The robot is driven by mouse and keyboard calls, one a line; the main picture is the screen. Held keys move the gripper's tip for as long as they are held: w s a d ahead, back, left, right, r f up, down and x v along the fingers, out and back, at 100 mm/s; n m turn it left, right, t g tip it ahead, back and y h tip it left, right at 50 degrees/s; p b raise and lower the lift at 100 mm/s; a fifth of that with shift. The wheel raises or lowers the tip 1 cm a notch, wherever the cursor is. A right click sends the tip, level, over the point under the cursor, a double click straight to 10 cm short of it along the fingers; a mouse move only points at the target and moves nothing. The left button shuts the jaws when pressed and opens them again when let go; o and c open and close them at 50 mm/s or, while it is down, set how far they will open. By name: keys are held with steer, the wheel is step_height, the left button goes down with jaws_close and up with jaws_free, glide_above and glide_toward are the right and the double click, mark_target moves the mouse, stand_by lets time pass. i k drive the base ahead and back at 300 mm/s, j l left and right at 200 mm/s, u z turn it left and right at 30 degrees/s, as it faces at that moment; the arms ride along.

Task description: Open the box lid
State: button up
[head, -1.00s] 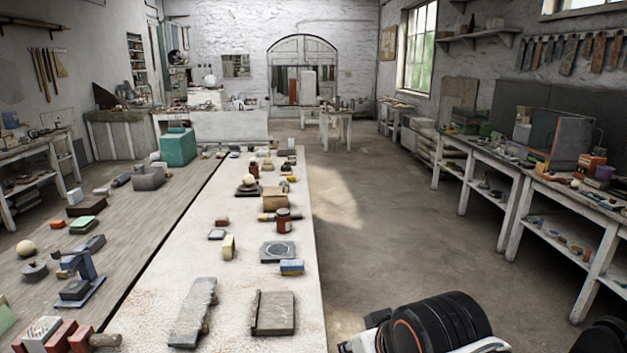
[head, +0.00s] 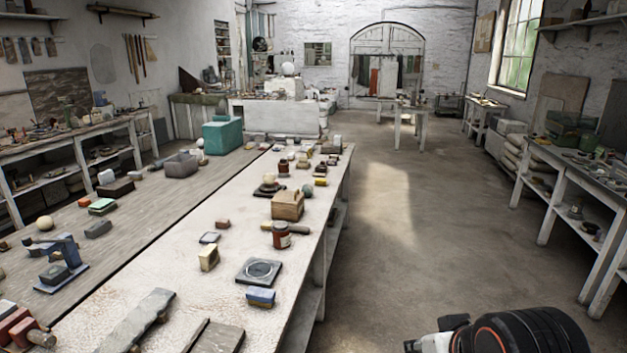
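A small wooden box (head: 287,206) stands on the pale long table (head: 205,277), near its right edge. Its top looks closed, but the lid's details are too small to make out. A larger teal box (head: 222,134) stands farther back on the grey wooden table at left; its top also looks closed. I cannot tell which box the task means. Part of my arm shows at the bottom right, over the floor and apart from both boxes. My gripper's fingers are not in view.
Near the wooden box are a dark red jar (head: 281,236), a square plate with a disc (head: 258,271), a blue block (head: 260,297) and a yellowish block (head: 208,258). The floor (head: 410,250) right of the table is open. A white side table (head: 566,172) stands at far right.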

mark_target(283, 196)
steer(key=i+l, duration=0.2)
steer(key=i, duration=0.25)
steer(key=i+l, duration=0.2)
steer(key=i, duration=0.25)
steer(key=i+l, duration=0.2)
steer(key=i, duration=0.25)
steer(key=i+l+u, duration=0.1)
steer(key=i, duration=0.4)
steer(key=i+j, duration=0.75)
steer(key=i, duration=0.3)
